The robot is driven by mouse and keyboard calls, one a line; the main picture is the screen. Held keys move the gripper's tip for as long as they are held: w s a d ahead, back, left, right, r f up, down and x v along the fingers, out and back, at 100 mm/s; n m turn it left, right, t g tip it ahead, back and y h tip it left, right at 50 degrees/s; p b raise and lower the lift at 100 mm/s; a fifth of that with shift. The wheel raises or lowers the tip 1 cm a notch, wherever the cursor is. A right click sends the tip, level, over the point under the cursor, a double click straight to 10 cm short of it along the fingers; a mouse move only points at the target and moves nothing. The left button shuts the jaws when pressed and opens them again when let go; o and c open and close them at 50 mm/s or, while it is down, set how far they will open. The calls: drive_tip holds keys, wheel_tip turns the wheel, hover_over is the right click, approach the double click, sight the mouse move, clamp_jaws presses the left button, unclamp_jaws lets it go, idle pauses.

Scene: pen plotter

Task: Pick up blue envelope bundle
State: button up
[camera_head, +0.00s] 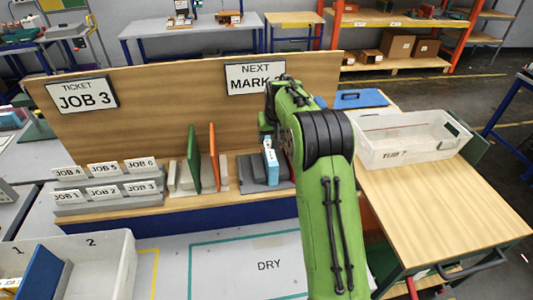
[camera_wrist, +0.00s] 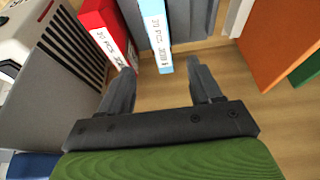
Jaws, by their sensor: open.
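The blue envelope bundle (camera_wrist: 157,32) is light blue with a white printed edge. It stands upright in a grey rack, and its lower end lies between my fingertips in the wrist view. In the head view the blue bundle (camera_head: 270,165) stands in the rack (camera_head: 250,172) on the wooden shelf, just below my gripper. My gripper (camera_wrist: 161,68) is open, with one finger on each side of the bundle's line. I cannot tell whether the fingertips touch it. A red bundle (camera_wrist: 110,32) stands close at its left, near the left finger.
Orange (camera_head: 214,158) and green (camera_head: 194,158) dividers stand left of the rack in the head view. A pale beige housing (camera_wrist: 42,55) is at the left in the wrist view. A clear tub (camera_head: 410,140) sits on the right cart. A wooden back panel (camera_head: 160,100) rises behind the shelf.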

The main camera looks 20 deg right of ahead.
sight(270, 152)
drive_tip(key=x, duration=0.8)
drive_tip(key=shift+w+f+p, duration=0.2)
drive_tip(key=shift+p, duration=0.15)
drive_tip(key=p+x, duration=0.1)
drive_tip(key=x, duration=0.4)
drive_tip(key=shift+f, duration=0.3)
drive_tip(key=shift+s+r, duration=0.1)
drive_tip(key=shift+s, duration=0.05)
drive_tip(key=shift+c, duration=0.8)
drive_tip(key=c, duration=1)
